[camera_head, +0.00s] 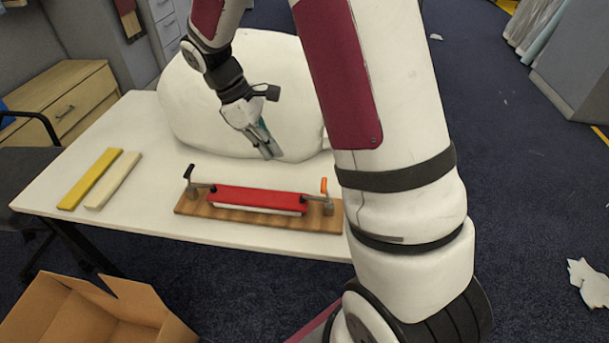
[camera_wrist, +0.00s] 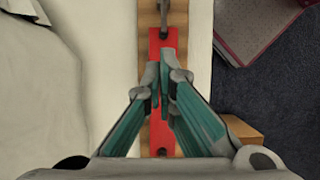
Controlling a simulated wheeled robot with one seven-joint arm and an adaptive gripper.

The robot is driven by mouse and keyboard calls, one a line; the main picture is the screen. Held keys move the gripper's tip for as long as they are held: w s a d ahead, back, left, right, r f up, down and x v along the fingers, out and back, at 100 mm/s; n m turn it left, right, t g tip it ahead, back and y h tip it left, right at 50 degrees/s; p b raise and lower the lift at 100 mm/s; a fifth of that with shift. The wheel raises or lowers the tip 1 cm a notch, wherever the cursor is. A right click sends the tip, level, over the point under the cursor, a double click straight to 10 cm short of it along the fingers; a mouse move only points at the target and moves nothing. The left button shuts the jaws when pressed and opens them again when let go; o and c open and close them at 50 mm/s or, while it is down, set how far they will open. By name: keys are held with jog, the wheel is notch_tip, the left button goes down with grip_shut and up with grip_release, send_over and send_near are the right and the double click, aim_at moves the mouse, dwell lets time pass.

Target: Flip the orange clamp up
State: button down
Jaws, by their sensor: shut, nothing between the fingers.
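The orange clamp (camera_head: 325,187) is at the right end of a wooden board (camera_head: 232,215), its orange handle standing upright. A second clamp with a black handle (camera_head: 188,173) is at the board's left end. A red bar (camera_head: 257,199) lies along the board between them, on a pale strip. My gripper (camera_head: 268,153) is shut and empty, above and behind the board, apart from both clamps. In the wrist view my gripper (camera_wrist: 167,88) is over the red bar (camera_wrist: 163,50). A grey clamp part (camera_wrist: 164,15) shows at the top there; its handle colour cannot be told.
A yellow strip (camera_head: 90,179) and a cream strip (camera_head: 113,181) lie on the left of the white table (camera_head: 150,215). A large white bulky shape (camera_head: 190,110) stands behind the board. A cardboard box (camera_head: 90,315) is on the floor in front. My arm covers the table's right side.

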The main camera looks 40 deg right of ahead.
send_over(302, 196)
jog(key=w+a, duration=0.2)
jog(key=w, duration=0.1)
notch_tip(302, 196, down, 8)
jog(key=shift+d+f+b, duration=0.1)
jog(key=shift+f+b, duration=0.15)
jog(key=shift+b, duration=0.15)
jog(key=shift+s+d, duration=1.1)
jog(key=shift+s, duration=0.05)
jog(key=shift+s+d, duration=0.4)
jog(key=shift+d, duration=0.05)
jog(key=shift+r+p, duration=0.15)
jog(key=shift+p, duration=0.2)
jog(key=shift+s+d+r+t+y, duration=0.1)
jog(key=shift+d+t+y, duration=0.05)
jog(key=shift+t+y, duration=0.15)
